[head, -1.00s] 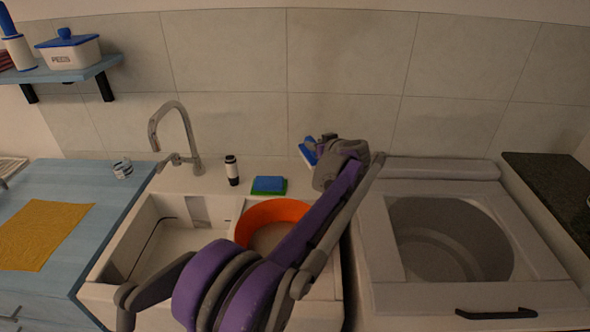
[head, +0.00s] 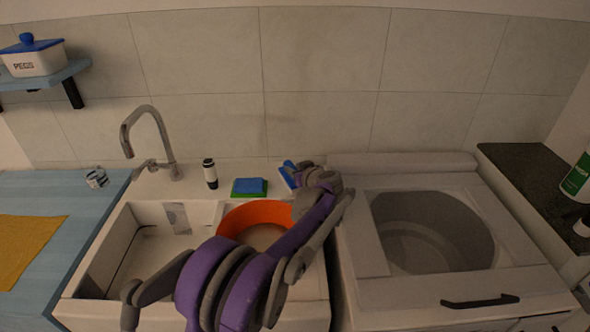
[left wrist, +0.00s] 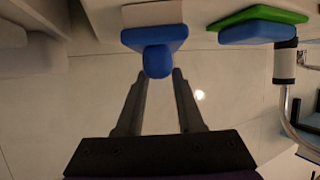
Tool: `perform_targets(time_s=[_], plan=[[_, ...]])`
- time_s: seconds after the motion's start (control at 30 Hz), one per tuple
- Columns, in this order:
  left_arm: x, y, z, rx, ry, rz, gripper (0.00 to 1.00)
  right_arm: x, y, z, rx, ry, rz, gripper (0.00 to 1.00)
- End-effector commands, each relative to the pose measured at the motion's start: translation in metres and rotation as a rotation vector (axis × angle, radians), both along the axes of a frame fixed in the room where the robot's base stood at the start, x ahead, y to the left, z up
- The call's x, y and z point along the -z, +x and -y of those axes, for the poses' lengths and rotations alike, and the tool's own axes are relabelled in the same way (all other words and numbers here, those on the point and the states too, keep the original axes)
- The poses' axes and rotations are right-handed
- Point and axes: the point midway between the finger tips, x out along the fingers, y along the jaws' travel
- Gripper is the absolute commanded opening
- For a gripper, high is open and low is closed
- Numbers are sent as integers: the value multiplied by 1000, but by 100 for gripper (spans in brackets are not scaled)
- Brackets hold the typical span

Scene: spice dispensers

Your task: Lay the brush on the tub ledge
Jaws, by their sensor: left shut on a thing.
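The brush has a blue body with a pale, flat part and a rounded blue knob. In the head view the brush (head: 288,175) is at the back ledge (head: 150,187), right of the sponge and behind the orange basin. In the left wrist view the brush (left wrist: 155,42) has its knob between the fingertips. My left gripper (head: 304,172) is shut on the knob; its fingers also show in the left wrist view (left wrist: 164,76). I cannot tell whether the brush touches the ledge. My left arm partly hides the basin. My right gripper is not in view.
A blue and green sponge (head: 249,187) and a black and white bottle (head: 210,173) stand on the ledge. The tap (head: 150,140) is farther left. An orange basin (head: 240,217) sits in the sink. A washer with an open drum (head: 430,232) stands to the right.

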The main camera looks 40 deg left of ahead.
Motion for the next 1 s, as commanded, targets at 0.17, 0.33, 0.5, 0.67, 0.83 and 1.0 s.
perform_targets(time_s=[0.17,0.33,0.5,0.67,0.83,1.0], plan=[[1,0,0,0,0,0,0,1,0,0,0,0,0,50],[2,0,0,0,0,0,54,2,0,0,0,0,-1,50],[2,0,0,0,0,0,66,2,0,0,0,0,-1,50],[1,0,0,0,0,0,66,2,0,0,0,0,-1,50],[-4,-3,7,1,0,0,66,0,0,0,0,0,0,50],[-17,-17,35,3,-1,0,66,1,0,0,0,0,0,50]])
